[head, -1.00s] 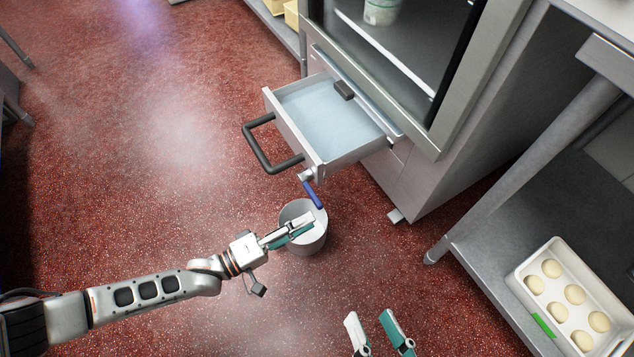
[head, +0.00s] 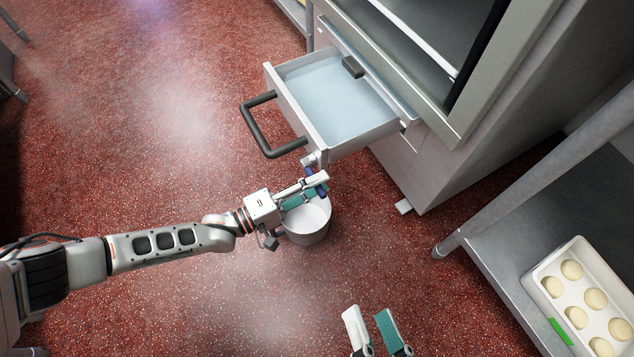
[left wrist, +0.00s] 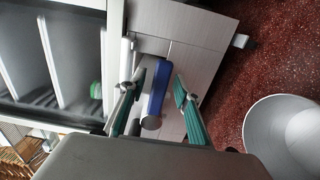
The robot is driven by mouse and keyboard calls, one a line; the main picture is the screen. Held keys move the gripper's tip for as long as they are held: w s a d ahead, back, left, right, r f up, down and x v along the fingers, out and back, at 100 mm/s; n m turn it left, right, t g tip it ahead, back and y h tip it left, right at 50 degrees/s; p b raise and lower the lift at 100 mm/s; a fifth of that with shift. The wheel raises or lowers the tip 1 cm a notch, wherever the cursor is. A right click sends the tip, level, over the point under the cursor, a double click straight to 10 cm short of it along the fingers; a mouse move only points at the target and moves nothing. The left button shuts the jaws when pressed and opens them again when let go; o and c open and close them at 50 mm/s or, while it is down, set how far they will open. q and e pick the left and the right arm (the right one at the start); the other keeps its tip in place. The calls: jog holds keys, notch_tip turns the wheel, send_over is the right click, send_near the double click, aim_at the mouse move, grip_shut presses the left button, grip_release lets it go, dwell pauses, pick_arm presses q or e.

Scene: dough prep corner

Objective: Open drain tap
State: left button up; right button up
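The drain tap (head: 311,160) is a small metal fitting under the front corner of the pulled-out drawer. Its blue lever (left wrist: 158,88) shows in the left wrist view between the fingers of my left gripper (left wrist: 158,86). The fingers are open, one on each side, with visible gaps to the lever. In the head view my left gripper (head: 317,184) is over the bucket and partly hides the lever. A pale round bucket (head: 308,230) stands on the floor below the tap. My right gripper (head: 368,316) is open and empty at the bottom of the head view.
The drawer (head: 350,148) has a pale blue bottom, a dark block (head: 353,67) and a black handle (head: 258,130) sticking out left. The steel cabinet (head: 430,185) stands behind. At right, a shelf (head: 483,262) holds a tray of dough balls (head: 541,290).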

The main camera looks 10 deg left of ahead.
pick_arm(q)
jog(key=shift+d, duration=0.1)
grip_shut()
jog(key=shift+r, duration=0.1)
pick_arm(e)
jog(key=shift+r, duration=0.1)
pick_arm(q)
jog(key=shift+w+r+n+p, duration=0.1)
jog(key=shift+r+n+p, duration=0.15)
jog(key=shift+r+n, duration=0.4)
jog(key=shift+w+r+n+p, duration=0.1)
jog(key=shift+r+n+p, duration=0.2)
jog(key=shift+n, duration=0.65)
jog(key=shift+w+a+r+n, duration=0.2)
jog(key=shift+r+n, duration=0.35)
jog(key=shift+n, duration=0.45)
jog(key=shift+w+a+r+n, duration=0.2)
jog(key=shift+r+n, duration=0.15)
jog(key=shift+n, duration=0.55)
pick_arm(e)
jog(key=shift+d+n, duration=0.5)
jog(key=shift+n, duration=0.6)
jog(key=shift+w, duration=0.1)
